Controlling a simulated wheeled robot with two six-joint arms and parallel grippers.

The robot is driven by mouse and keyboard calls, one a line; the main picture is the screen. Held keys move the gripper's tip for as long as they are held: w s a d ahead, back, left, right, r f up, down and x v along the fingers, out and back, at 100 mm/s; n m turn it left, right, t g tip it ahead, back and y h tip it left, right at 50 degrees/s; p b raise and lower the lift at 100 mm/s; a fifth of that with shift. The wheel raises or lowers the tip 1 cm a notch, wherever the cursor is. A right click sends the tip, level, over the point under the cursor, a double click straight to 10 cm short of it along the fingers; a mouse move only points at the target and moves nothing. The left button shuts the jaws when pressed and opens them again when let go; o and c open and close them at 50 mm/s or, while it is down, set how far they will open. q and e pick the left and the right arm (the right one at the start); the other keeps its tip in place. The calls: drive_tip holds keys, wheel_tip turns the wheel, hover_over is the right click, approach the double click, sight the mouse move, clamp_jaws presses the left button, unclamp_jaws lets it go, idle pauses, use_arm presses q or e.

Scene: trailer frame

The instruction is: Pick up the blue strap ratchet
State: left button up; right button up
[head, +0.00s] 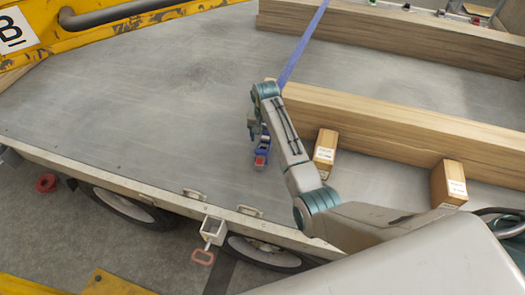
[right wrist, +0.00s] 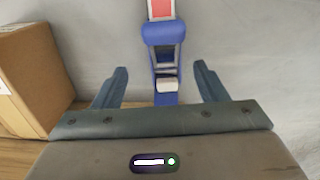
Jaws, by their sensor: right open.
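The blue strap ratchet (head: 262,153) lies on the grey trailer deck (head: 150,90), beside the end of a timber stack. In the right wrist view the blue ratchet (right wrist: 163,55) runs between my fingers, with a red and white part at its far end. My right gripper (head: 254,138) is over the ratchet and partly hides it in the head view. In the right wrist view my right gripper (right wrist: 162,75) is open, one finger on each side of the ratchet, with gaps on both sides. I cannot tell the height between them. My left gripper is not in view.
Timber beams (head: 390,125) lie right of the ratchet, with two cardboard boxes (head: 326,148) (head: 448,184) against them. One box (right wrist: 38,65) is close at left in the right wrist view. A blue strap (head: 302,45) runs over the beams. The deck's left side is clear.

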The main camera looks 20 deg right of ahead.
wheel_tip(320, 180, down, 2)
drive_tip(key=shift+w+f, duration=0.1)
drive_tip(key=shift+w, duration=0.05)
drive_tip(key=f, duration=0.1)
drive_tip(key=f+p, duration=0.1)
drive_tip(key=f, duration=0.2)
drive_tip(key=shift+a+f, duration=0.3)
drive_tip(key=shift+f, duration=0.3)
drive_tip(key=shift+w+f, duration=0.1)
drive_tip(key=shift+c, duration=0.8)
drive_tip(key=c, duration=1.1)
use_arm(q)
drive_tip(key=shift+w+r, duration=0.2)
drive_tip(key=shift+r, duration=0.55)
